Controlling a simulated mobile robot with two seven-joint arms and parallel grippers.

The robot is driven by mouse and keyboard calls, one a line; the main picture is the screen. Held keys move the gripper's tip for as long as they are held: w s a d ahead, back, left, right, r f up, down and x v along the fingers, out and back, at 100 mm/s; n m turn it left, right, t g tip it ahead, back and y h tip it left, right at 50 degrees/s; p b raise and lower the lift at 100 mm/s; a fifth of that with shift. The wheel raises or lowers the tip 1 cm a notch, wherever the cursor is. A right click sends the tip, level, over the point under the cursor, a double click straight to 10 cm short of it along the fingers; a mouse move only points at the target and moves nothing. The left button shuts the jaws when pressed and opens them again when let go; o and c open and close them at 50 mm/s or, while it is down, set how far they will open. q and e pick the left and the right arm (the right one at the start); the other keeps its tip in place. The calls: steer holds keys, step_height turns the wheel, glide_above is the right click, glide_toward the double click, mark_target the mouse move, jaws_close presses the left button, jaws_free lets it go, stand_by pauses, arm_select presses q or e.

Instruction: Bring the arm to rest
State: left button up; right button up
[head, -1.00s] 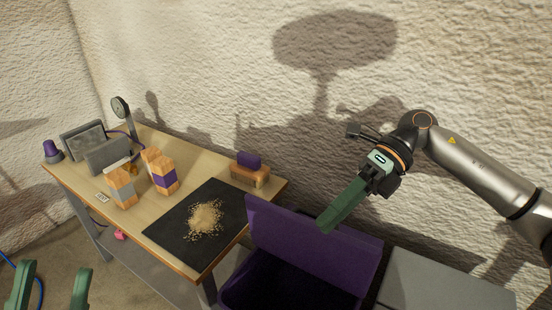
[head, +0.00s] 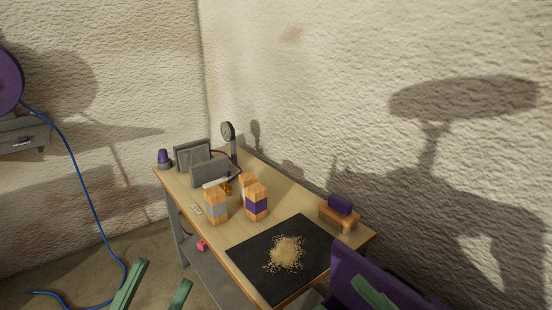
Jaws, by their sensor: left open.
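My left gripper (head: 165,272) shows at the bottom left. Its two green fingers are apart with nothing between them, over the floor in front of the table (head: 290,185). Of my right gripper, only a green finger part (head: 374,292) shows at the bottom right, in front of the purple bin lid (head: 345,271). Whether it is open or shut is hidden. The rest of both arms is out of view.
On the table are a black mat (head: 255,251) with a pile of shavings (head: 286,252), banded wooden blocks (head: 257,203), a brush-like block (head: 338,220), grey plates (head: 210,172) and a dial on a stand (head: 228,131). A blue hose (head: 83,185) hangs at left.

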steer(key=w+d+m+t+h+p, duration=0.25)
steer(key=d+m+t+h, duration=0.25)
steer(key=m+t+h, duration=0.9)
arm_select(q)
steer(key=w+a+f+n+g+y+p, duration=0.25)
steer(key=w+f+n+y+p, duration=0.45)
steer(key=y+p, duration=0.35)
arm_select(e)
steer(key=w+d+f+m+g+h, duration=0.2)
steer(key=w+f+m+g+h, duration=0.1)
steer(key=w+f+m+h, duration=0.4)
arm_select(q)
steer(key=s+f+n+g+y+p, duration=0.1)
steer(key=s+f+n+g+p, duration=0.1)
steer(key=s+f+g+p, duration=0.2)
steer(key=s+a+f+n+g+y+p, duration=0.1)
steer(key=s+f+g+p, duration=0.4)
steer(key=f+p, duration=0.4)
steer(key=shift+a+f+n+g+p, duration=0.3)
steer(key=shift+f+n+g, duration=0.1)
steer(key=shift+g, duration=0.45)
arm_select(e)
steer(key=s+d+f+m+g+h, duration=0.2)
steer(key=s+f+m+g, duration=0.3)
steer(key=s+f+g, duration=0.4)
step_height(320, 180, down, 4)
steer(key=shift+s+f+g+h, duration=0.25)
steer(key=shift+s+g+h, duration=0.05)
steer(key=shift+s, duration=0.3)
